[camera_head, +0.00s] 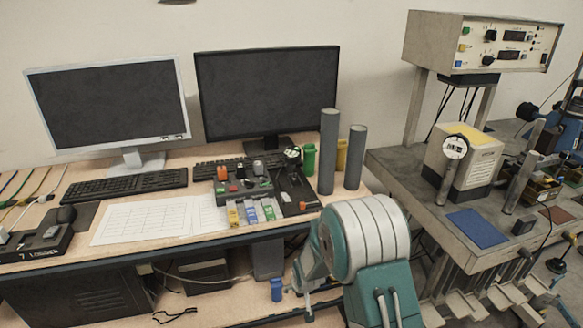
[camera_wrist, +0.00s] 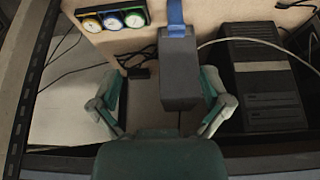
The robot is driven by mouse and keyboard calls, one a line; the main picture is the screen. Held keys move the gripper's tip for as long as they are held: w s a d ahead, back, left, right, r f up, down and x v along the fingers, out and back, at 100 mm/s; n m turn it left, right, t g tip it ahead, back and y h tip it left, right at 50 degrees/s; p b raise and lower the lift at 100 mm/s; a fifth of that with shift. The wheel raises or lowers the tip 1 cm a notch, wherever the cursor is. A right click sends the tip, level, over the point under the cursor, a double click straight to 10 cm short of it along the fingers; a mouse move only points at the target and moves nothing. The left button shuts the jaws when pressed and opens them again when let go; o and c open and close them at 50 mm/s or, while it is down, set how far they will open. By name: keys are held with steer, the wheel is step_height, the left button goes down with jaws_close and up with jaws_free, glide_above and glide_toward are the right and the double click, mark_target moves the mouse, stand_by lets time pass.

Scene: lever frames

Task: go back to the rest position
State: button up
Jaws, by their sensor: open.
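My gripper (camera_head: 298,292) shows in the head view below and in front of the desk's front edge, at the end of my teal and grey arm. In the wrist view my gripper (camera_wrist: 160,103) has its two fingers spread wide apart. A dark grey block (camera_wrist: 178,72) with a blue strip above it appears between the fingers in that picture. No finger visibly closes on it, and its distance is unclear. A small blue piece (camera_head: 276,290) shows beside the gripper in the head view.
The desk (camera_head: 60,243) carries two monitors, keyboards, papers and a control panel (camera_head: 245,185) with levers and coloured dials. Two grey cylinders (camera_head: 328,150) stand near its right end. A bench (camera_head: 400,165) with instruments stands at right. A computer case (camera_head: 75,300) sits under the desk.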

steer(key=s+d+r, duration=0.2)
steer(key=s+r, duration=0.1)
steer(key=r, duration=0.5)
steer(key=s+d+r+m, duration=0.1)
steer(key=s+d+r, duration=0.2)
steer(key=r, duration=0.5)
steer(key=s+d+r, duration=0.2)
steer(key=s+r, duration=0.1)
steer(key=r, duration=0.4)
steer(key=s+d+r, duration=0.2)
steer(key=s+r, duration=0.1)
steer(key=s, duration=0.4)
steer(key=s+d+r+m, duration=0.1)
steer(key=s+d+r, duration=0.1)
steer(key=s+r, duration=0.2)
steer(key=s+d+r+h, duration=0.1)
steer(key=s+d+r, duration=0.1)
steer(key=s, duration=0.9)
steer(key=shift+r+m+t, duration=0.3)
steer(key=shift+r+t, duration=0.1)
steer(key=shift+r, duration=0.4)
